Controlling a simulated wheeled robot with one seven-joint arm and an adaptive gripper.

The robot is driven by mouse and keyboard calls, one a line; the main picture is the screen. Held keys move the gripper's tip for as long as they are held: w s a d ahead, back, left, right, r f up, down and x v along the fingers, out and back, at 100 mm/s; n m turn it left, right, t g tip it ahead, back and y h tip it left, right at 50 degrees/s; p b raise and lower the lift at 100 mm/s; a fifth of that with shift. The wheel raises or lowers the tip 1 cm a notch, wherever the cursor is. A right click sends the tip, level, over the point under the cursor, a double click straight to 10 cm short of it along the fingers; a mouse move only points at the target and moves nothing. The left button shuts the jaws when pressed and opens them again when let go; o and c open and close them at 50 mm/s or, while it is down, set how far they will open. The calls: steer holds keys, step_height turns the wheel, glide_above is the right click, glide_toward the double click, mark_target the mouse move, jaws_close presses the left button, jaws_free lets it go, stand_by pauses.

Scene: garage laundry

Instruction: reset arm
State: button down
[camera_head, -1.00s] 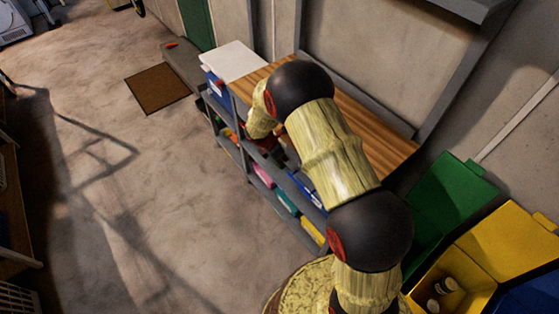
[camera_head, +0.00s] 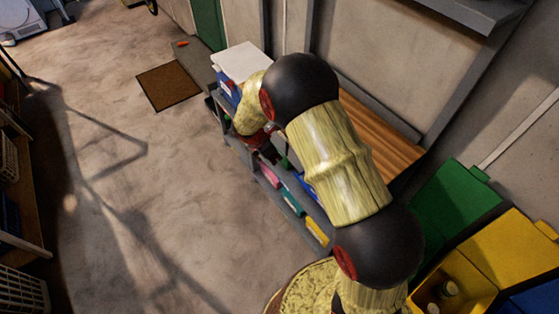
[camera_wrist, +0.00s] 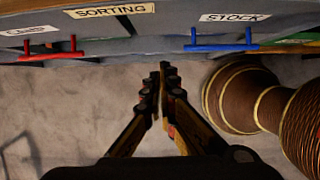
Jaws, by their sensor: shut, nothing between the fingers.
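My arm reaches up the middle of the head view and bends down at its far end in front of the shelf unit (camera_head: 290,215). My gripper (camera_wrist: 161,80) shows in the wrist view with its two dark fingers together and nothing between them. It points toward a grey shelf edge (camera_wrist: 150,45) with labels reading SORTING and STOCK, with bare floor below. I cannot tell whether the fingertips touch the edge; they appear apart from it. In the head view the gripper is mostly hidden behind the arm's end.
The shelf unit holds coloured items under a wooden top (camera_head: 385,135). Green (camera_head: 450,205) and yellow (camera_head: 510,255) bins stand at the right, close to my arm. A brown mat (camera_head: 168,86) lies on the floor. Open floor (camera_head: 120,190) spreads left, with a rack (camera_head: 25,190) at the far left.

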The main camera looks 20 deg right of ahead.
steer(key=shift+v, duration=0.95)
steer(key=s+r+m+g, duration=0.2)
steer(key=s+r+m, duration=0.1)
steer(key=s+m, duration=0.6)
steer(key=s+r+m+t+y+b, duration=0.1)
steer(key=s+r+m+t+y, duration=0.1)
steer(key=s+r+m, duration=0.4)
steer(key=s+r+m+t+y, duration=0.2)
steer(key=s+r+m+t, duration=0.2)
steer(key=s+r, duration=1)
step_height(320, 180, up, 9)
steer(key=d+m, duration=0.1)
steer(key=m, duration=0.1)
steer(key=shift+s+m+b, duration=0.3)
steer(key=shift+s+b, duration=0.05)
steer(key=shift+s, duration=0.05)
